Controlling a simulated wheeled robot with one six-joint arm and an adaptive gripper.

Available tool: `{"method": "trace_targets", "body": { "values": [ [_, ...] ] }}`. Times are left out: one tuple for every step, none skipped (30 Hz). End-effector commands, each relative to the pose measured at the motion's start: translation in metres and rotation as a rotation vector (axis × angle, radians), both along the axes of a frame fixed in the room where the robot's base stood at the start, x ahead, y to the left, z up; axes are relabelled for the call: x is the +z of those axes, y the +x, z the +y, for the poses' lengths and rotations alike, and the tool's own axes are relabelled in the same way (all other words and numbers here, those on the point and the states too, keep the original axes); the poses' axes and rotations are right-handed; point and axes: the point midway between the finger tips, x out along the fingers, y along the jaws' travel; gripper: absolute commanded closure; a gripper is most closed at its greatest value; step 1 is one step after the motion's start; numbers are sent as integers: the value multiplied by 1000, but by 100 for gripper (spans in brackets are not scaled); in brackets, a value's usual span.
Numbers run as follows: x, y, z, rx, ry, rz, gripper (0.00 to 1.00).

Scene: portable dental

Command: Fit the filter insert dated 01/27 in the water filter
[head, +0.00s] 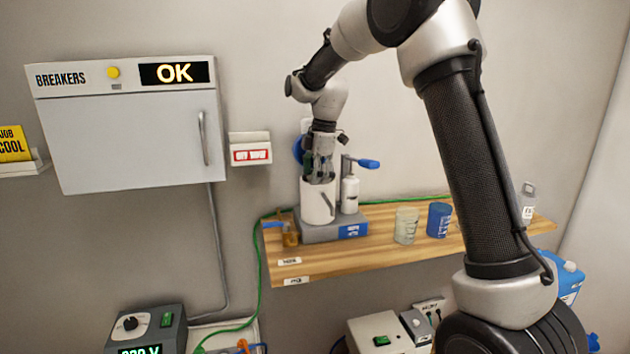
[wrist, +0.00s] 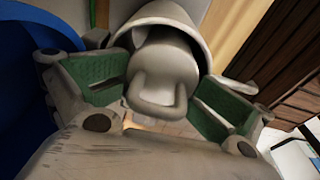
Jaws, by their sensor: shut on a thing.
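The water filter's white cylindrical housing (head: 317,205) stands upright on a grey base (head: 335,228) on the wooden shelf. My gripper (head: 320,178) points down at the housing's open top, with its fingertips at or just inside the rim. In the wrist view my gripper (wrist: 158,95) has its green pads either side of a pale grey-white piece with a loop handle (wrist: 160,100), which I take to be the filter insert; it is held at the handle end. The pale housing rim (wrist: 205,30) curves around it. No date is readable, and how deep the insert sits is hidden.
A white bottle-like part (head: 350,194) with a blue lever (head: 369,163) stands close right of the housing. A clear cup (head: 405,226) and blue cup (head: 438,220) are farther right. A green hose (head: 262,260) runs past the shelf's left end.

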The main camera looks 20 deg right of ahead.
Motion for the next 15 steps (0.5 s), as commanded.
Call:
{"method": "trace_targets", "body": {
  "values": [
    [-5, 2, -6, -5, -9, 1, 64],
    [-4, 3, -6, -5, -9, 1, 64],
    [-3, 3, -6, -5, -9, 1, 64],
    [-2, 3, -6, -5, -9, 1, 65],
    [-1, 3, -6, -5, -9, 1, 66],
    [-1, 3, -6, -5, -9, 1, 66],
    [-1, 3, -6, -5, -9, 1, 67],
    [-1, 3, -6, -6, -9, 0, 67],
    [-1, 3, -6, -6, -9, 0, 68],
    [0, 3, -6, -6, -9, 0, 68],
    [0, 3, -6, -6, -9, 0, 68],
    [0, 3, -6, -6, -9, 0, 68],
    [0, 3, -6, -6, -9, 0, 68],
    [0, 3, -6, -6, -9, 0, 68],
    [0, 3, -6, -6, -9, 0, 68]
  ]
}}
